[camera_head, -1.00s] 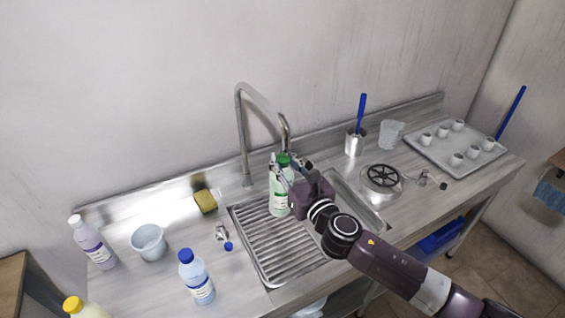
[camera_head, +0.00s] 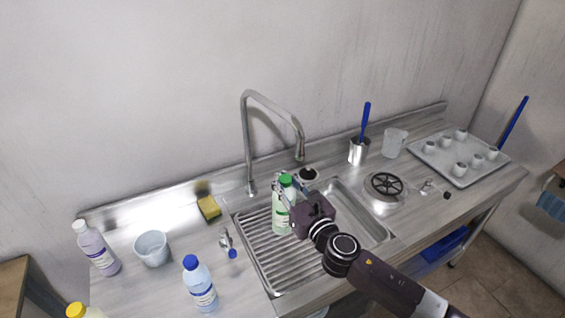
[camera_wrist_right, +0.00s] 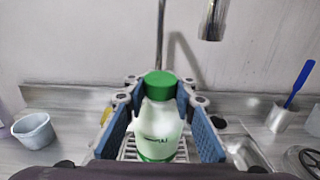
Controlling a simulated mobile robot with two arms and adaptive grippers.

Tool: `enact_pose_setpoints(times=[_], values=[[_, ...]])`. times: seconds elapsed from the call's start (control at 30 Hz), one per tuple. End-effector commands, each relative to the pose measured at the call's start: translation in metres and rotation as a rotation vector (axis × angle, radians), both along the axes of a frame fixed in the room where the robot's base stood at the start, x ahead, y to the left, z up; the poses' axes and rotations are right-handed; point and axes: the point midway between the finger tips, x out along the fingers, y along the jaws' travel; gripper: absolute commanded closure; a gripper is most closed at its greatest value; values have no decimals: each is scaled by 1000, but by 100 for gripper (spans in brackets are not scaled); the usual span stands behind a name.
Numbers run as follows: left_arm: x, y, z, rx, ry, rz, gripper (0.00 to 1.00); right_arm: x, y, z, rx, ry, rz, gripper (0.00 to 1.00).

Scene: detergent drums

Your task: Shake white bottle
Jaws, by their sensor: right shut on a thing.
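The white bottle (camera_head: 283,215) has a green cap and a pale green-white label. My right gripper (camera_head: 289,194) is shut on its upper part, below the cap, and holds it roughly upright over the ribbed drainboard of the sink. In the right wrist view the bottle (camera_wrist_right: 158,125) stands between the two blue-padded fingers. Whether its base touches the drainboard is hard to tell. My left gripper is not in view.
The faucet (camera_head: 246,140) rises behind the bottle. A yellow sponge (camera_head: 209,208), a grey cup (camera_head: 152,248), a blue-capped bottle (camera_head: 200,285) and a purple bottle (camera_head: 97,249) stand to the left. A tray (camera_head: 440,160) with several small white cups is at far right.

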Motion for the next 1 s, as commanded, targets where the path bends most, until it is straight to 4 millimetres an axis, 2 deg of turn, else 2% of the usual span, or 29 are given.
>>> enact_pose_setpoints(times=[0.13,0.2,0.27,0.33,0.4,1.0], values=[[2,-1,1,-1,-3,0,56,5,-1,71,3,-44,5,100],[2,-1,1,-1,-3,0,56,4,0,89,3,-33,4,100],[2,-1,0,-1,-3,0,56,3,0,80,4,-19,1,100],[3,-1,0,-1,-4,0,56,1,0,36,6,-1,-4,100],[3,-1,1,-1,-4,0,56,2,0,13,7,-8,-4,100],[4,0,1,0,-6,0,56,3,-1,14,4,-21,0,100]])
